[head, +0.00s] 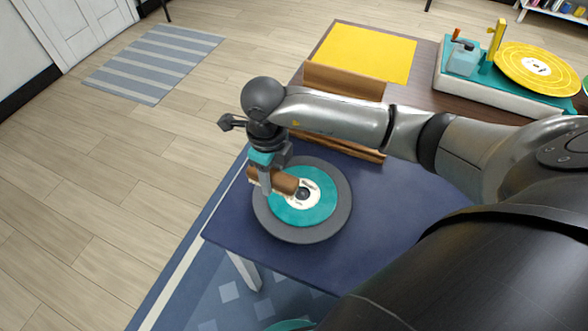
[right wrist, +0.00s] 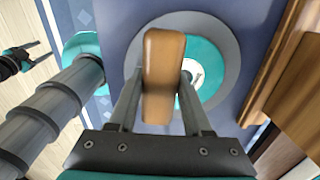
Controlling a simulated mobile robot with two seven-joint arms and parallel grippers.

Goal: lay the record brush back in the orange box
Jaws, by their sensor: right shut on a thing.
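The record brush (head: 285,183), a brown wooden block with rounded ends, is between the fingers of my right gripper (head: 266,184). The gripper is shut on it, and the brush also fills the middle of the right wrist view (right wrist: 163,75). No orange box can be made out in either view. My left gripper (right wrist: 35,52) seems to show small at the left edge of the right wrist view, its fingers too small to judge.
The record lies on a dark grey disc (head: 343,214) on the blue table (head: 385,220). A wooden rack (head: 345,82) stands behind it. Farther back are a yellow square (head: 365,52) and a turntable with a yellow record (head: 540,68). My right arm covers the table's right part.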

